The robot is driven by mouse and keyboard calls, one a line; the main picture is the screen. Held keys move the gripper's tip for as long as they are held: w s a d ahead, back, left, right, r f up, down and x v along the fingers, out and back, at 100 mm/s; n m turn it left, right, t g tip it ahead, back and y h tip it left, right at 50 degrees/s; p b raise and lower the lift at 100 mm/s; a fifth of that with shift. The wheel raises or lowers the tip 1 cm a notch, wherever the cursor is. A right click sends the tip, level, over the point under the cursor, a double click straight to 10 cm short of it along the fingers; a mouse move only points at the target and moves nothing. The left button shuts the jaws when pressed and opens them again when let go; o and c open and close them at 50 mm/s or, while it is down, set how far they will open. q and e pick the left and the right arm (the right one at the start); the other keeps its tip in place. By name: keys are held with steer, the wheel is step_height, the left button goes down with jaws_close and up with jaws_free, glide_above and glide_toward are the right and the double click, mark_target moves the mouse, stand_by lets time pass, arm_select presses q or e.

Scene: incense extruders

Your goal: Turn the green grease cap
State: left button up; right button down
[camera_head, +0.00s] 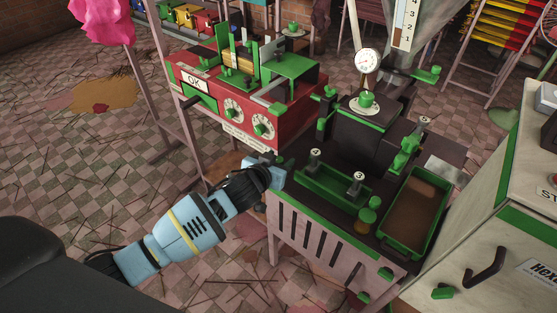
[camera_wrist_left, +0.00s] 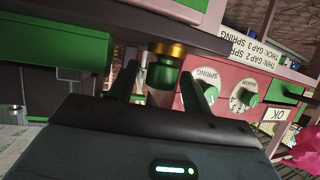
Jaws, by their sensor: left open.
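In the left wrist view, which looks upside down, a green cap (camera_wrist_left: 163,72) with a brass ring stands against a dark surface. The open fingers of my left gripper (camera_wrist_left: 158,88) are on either side of it; I cannot tell whether they touch it. In the head view my left gripper (camera_head: 276,174) is at the left end of the black and green machine (camera_head: 322,240), and the cap between its fingers cannot be made out there. My right gripper is in neither view.
The red machine (camera_head: 285,128) with dials stands just beyond my left gripper. On the black machine are a green tray (camera_head: 415,212), numbered levers (camera_head: 358,183), a gauge (camera_head: 367,60) and a green knob with a brass-coloured base (camera_head: 367,214). A pale cabinet (camera_head: 480,235) stands at the right.

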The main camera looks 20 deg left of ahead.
arm_select(q)
steer(key=shift+c, duration=0.4)
steer(key=c, duration=0.9)
steer(key=shift+r+m+h, duration=0.1)
steer(key=shift+m+h, duration=0.2)
steer(key=shift+h, duration=0.1)
steer(key=shift+a+m+h+p, duration=0.1)
steer(key=shift+m+h+p, duration=0.4)
steer(key=shift+m+g+h, duration=0.4)
steer(key=shift+m+h, duration=0.3)
steer(key=shift+h, duration=0.1)
steer(key=shift+m+g+h+b, duration=0.5)
steer(key=shift+m+h, duration=0.5)
steer(key=shift+m+g+h, duration=0.3)
steer(key=shift+w+m+g+h+b, duration=0.1)
steer(key=shift+m+g+h+b, duration=0.6)
steer(key=shift+m+h+b, duration=0.35)
